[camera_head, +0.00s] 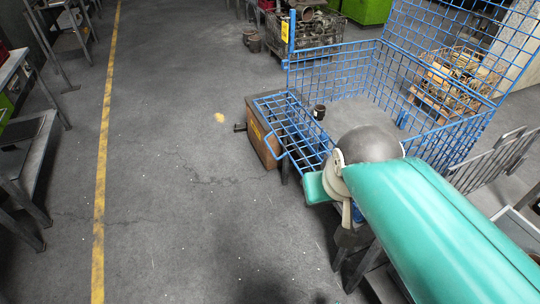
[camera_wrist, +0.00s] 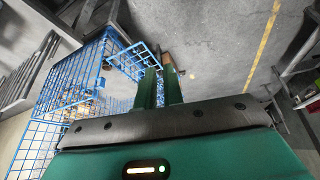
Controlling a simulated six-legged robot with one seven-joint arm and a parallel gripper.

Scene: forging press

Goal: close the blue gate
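The blue gate (camera_head: 290,122) is a wire-mesh panel at the front of the blue wire cage (camera_head: 345,75). It stands swung outward from the cage, to the left in the head view, and has a bent handle bar. In the wrist view the gate (camera_wrist: 132,60) shows just left of and beyond my fingertips. My gripper (camera_wrist: 160,72) has two green fingers with a narrow gap between them and nothing clearly held. In the head view my own arm and wrist hide the fingers, close to the near right end of the gate. I cannot tell whether they touch it.
A brown box (camera_head: 262,137) stands on the floor under and beside the gate. A grey barrier (camera_head: 492,160) stands to the right of the cage. Metal-filled bins (camera_head: 308,30) stand behind. The floor to the left is open up to the yellow line (camera_head: 104,130).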

